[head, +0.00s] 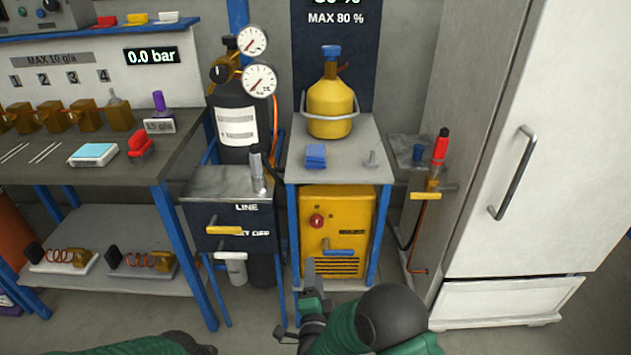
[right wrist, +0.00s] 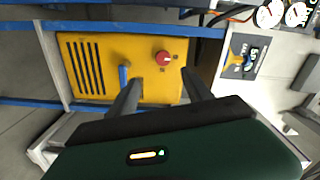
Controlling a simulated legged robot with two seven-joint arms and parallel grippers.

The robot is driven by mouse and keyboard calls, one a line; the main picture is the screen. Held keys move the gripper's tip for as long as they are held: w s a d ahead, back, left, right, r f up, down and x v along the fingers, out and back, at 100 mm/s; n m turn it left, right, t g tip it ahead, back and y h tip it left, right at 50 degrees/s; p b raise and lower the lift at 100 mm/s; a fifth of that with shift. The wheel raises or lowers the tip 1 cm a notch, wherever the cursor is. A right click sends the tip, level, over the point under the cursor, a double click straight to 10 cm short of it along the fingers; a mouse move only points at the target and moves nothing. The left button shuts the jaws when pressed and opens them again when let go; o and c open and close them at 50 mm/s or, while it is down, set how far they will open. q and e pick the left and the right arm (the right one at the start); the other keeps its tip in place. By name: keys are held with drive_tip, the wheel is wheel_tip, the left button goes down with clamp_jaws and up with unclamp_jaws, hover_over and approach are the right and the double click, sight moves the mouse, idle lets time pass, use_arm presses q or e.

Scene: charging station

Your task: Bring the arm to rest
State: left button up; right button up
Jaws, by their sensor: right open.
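My right arm (head: 365,325) comes up from the bottom edge of the head view, green and dark grey. Its gripper (head: 311,278) is in front of the lower part of the yellow machine. In the right wrist view the two dark fingers (right wrist: 158,88) stand apart with nothing between them, so it is open and empty. The yellow machine (right wrist: 105,48) lies beyond them, with a blue handle (right wrist: 123,76) and a red knob (right wrist: 163,58). A green part of my left arm (head: 125,345) shows at the bottom left; its gripper is out of view.
A yellow cylinder (head: 331,105) stands on the small table (head: 350,155) above the yellow machine (head: 337,215). A dark gas bottle with gauges (head: 236,120) stands left of it. A workbench (head: 60,175) is at the left, a white cabinet (head: 535,170) at the right. Some floor is bare.

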drive_tip(key=s+d+n+g, duration=0.7)
drive_tip(key=s+d, duration=0.3)
drive_tip(key=s, duration=0.3)
drive_tip(key=s+d+n+g, duration=0.75)
drive_tip(key=s+d, duration=0.25)
drive_tip(key=s, duration=0.2)
wheel_tip(320, 180, up, 29)
drive_tip(key=s+p, duration=0.1)
drive_tip(key=p, duration=2.7)
drive_tip(key=shift+d+g+p, duration=0.2)
drive_tip(key=shift+g+p, duration=0.15)
drive_tip(key=shift+p, duration=0.05)
